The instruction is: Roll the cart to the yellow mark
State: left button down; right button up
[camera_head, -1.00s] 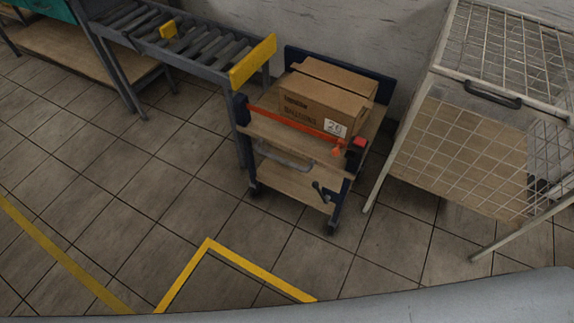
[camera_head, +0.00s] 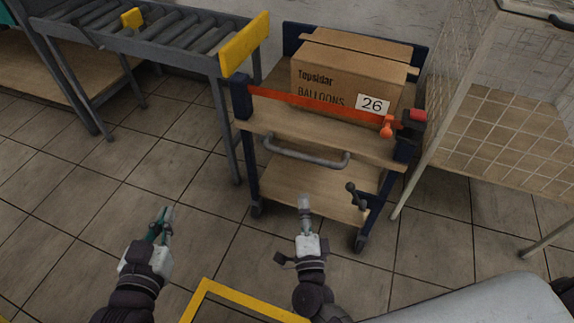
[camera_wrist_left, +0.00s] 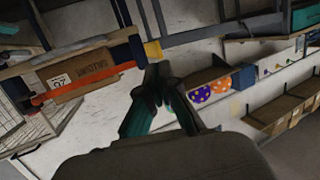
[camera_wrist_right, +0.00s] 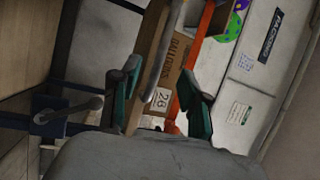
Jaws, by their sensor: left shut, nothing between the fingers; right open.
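The cart (camera_head: 330,190) has wooden shelves, dark blue posts and a grey handle bar (camera_head: 306,154) on its near side. It carries a cardboard box (camera_head: 345,80) marked 26 behind an orange strap (camera_head: 310,100). The yellow floor mark (camera_head: 240,296) shows at the bottom of the head view, in front of the cart, partly hidden. My left gripper (camera_head: 165,222) is shut and empty, left of the cart and apart from it. My right gripper (camera_head: 304,203) is open, in front of the cart below the handle bar; in the right wrist view the handle passes between its fingers' outlines, contact unclear.
A roller conveyor (camera_head: 150,40) with a yellow end plate (camera_head: 245,45) stands close at the cart's left. A wire cage (camera_head: 500,100) stands close at its right. A wall is behind. Tiled floor (camera_head: 60,220) is free at the left.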

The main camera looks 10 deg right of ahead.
aim_at(301, 159)
pick_arm(q)
notch_tip(301, 159, up, 9)
jog(key=d+t+h+b, duration=0.1)
jog(key=t, duration=0.4)
jog(key=shift+b, duration=0.4)
pick_arm(e)
jog(key=shift+m, duration=0.4)
jog(key=shift+d+r+x, duration=0.1)
jog(key=shift+r+x, duration=0.05)
jog(key=shift+x, duration=2.2)
jog(key=shift+d+r+x, duration=0.1)
jog(key=shift+r+x, duration=0.1)
jog(key=shift+x, duration=2.2)
jog(key=shift+d+r+x, duration=0.1)
jog(key=shift+r+x, duration=0.05)
jog(key=shift+x, duration=2.2)
pick_arm(q)
jog(key=shift+f, duration=0.15)
pick_arm(e)
jog(key=shift+s+a, duration=0.1)
grip_shut()
